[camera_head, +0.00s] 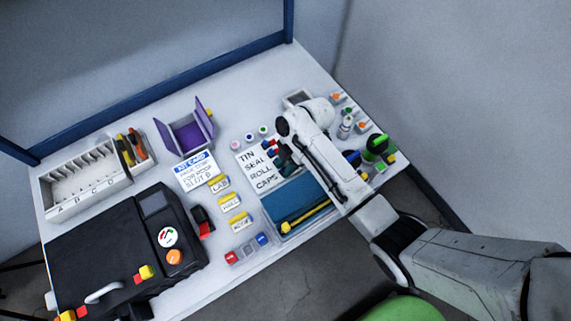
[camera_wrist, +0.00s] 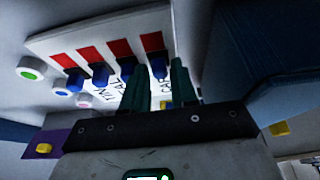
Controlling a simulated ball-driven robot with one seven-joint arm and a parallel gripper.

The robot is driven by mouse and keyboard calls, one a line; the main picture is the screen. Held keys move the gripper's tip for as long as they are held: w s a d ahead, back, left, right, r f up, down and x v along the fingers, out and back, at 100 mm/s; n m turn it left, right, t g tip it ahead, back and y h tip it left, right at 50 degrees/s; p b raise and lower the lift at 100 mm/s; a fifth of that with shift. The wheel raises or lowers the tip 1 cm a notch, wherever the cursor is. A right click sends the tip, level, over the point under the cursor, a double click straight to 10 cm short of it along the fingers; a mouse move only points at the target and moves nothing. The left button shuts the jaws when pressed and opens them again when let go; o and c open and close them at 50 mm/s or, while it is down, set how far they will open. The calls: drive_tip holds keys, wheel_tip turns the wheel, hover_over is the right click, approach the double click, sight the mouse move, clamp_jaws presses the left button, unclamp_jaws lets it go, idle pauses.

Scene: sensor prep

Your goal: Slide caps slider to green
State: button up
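The caps slider has a blue knob (camera_wrist: 158,68), rightmost in the row of several blue knobs on a white panel (camera_wrist: 50,42) in the wrist view. A red patch (camera_wrist: 152,41) shows beside it; no green patch is visible there. My gripper (camera_wrist: 163,70) has its two dark green fingers apart, one on each side of the caps knob. I cannot tell whether either finger touches it. In the head view the panel's printed words, TIN, SEAL, ROLL, CAPS (camera_head: 267,182), show, but my arm covers part of the sliders and my fingers.
A blue mat (camera_head: 285,197) with a yellow stick lies just in front of the panel. A purple holder (camera_head: 186,137) and yellow labelled blocks (camera_head: 229,202) stand to the left. A black case (camera_head: 110,250) fills the front left. Small bottles and a green-topped item (camera_head: 377,144) stand right.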

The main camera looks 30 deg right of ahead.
clamp_jaws()
idle(0.5)
drive_tip(key=shift+d, duration=1.5)
unclamp_jaws()
drive_tip(key=shift+d, duration=0.1)
drive_tip(key=shift+r, duration=0.1)
